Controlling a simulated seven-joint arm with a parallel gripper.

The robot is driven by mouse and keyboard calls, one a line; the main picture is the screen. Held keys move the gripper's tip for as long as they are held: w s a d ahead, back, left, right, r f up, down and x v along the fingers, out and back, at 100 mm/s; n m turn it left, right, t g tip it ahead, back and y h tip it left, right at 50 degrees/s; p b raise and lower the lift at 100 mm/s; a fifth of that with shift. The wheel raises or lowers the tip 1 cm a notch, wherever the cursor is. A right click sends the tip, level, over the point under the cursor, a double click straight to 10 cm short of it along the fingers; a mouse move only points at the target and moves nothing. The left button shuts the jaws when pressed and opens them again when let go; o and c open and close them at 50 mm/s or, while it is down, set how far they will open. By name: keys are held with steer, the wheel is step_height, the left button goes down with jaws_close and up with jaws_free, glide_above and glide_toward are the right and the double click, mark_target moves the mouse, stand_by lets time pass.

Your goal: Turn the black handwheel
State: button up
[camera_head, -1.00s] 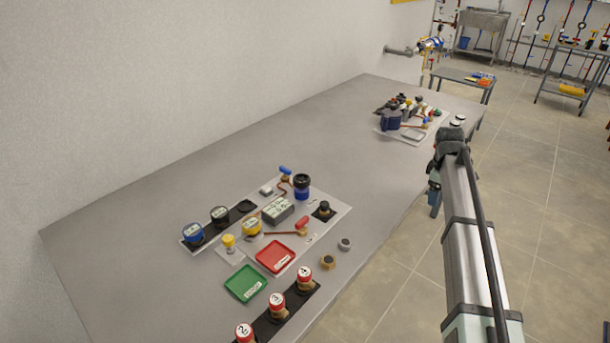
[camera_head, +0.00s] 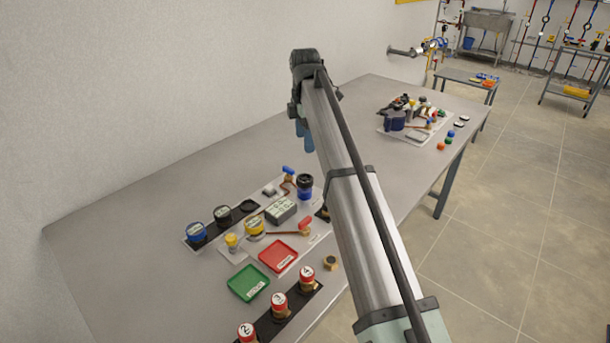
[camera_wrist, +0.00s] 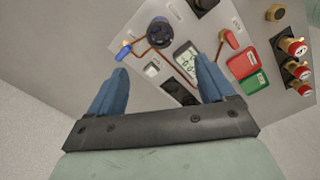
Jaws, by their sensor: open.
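A round black handwheel (camera_head: 305,182) tops a dark blue body on the light panel of the table's near station. In the wrist view the black handwheel (camera_wrist: 160,33) is seen from above, past my fingertips at upper centre. My gripper (camera_head: 304,138) is above the table, behind the handwheel in the head view, pointing down. In the wrist view my gripper (camera_wrist: 161,66) has its two blue fingers wide apart with nothing between them. The fingers are clear of the handwheel.
Beside the handwheel are a blue-handled lever (camera_head: 287,170), a grey meter (camera_head: 280,210), a red-handled lever (camera_head: 303,223), a red tray (camera_head: 278,255) and a green tray (camera_head: 248,283). Red numbered caps (camera_head: 279,302) line the front. The table's back left is bare.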

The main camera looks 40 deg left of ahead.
mark_target(305, 178)
step_height(305, 178, down, 14)
steer(key=shift+r, duration=0.15)
stand_by(0.4)
steer(key=shift+c, duration=0.4)
steer(key=c, duration=1)
